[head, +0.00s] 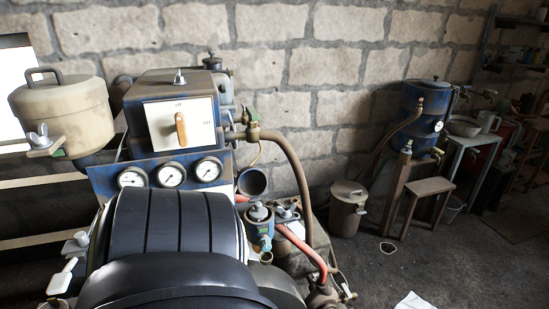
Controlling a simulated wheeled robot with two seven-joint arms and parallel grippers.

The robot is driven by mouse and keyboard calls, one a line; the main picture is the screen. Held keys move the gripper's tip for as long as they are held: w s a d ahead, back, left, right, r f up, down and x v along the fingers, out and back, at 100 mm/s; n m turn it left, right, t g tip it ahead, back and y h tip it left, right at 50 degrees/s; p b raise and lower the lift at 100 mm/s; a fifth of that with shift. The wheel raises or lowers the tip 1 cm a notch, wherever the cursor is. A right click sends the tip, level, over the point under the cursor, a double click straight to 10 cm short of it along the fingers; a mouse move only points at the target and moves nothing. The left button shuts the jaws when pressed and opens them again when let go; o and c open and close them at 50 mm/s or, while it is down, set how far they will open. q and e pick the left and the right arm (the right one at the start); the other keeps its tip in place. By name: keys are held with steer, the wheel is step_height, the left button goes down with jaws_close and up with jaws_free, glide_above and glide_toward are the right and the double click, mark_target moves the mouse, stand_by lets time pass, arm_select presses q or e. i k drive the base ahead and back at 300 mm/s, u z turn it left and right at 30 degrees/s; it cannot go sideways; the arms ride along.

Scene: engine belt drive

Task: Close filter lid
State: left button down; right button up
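A beige round filter housing (72,125) stands at the left of the head view. I see no open gap at the rim, but cannot tell whether the lid is latched. A metal wing nut (39,136) is on a bracket at the housing's front left. Neither my left nor my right gripper is in view.
A control box (178,130) with a lever and a panel of three gauges (171,174) stand right of the filter. A wide black ribbed belt (175,222) fills the lower middle. Hoses run at right. Open floor (440,265) lies at the right.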

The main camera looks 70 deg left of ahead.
mark_target(252, 182)
steer(key=i, duration=1.9)
steer(key=u, duration=3.1)
steer(key=i, duration=0.1)
steer(key=z, duration=0.4)
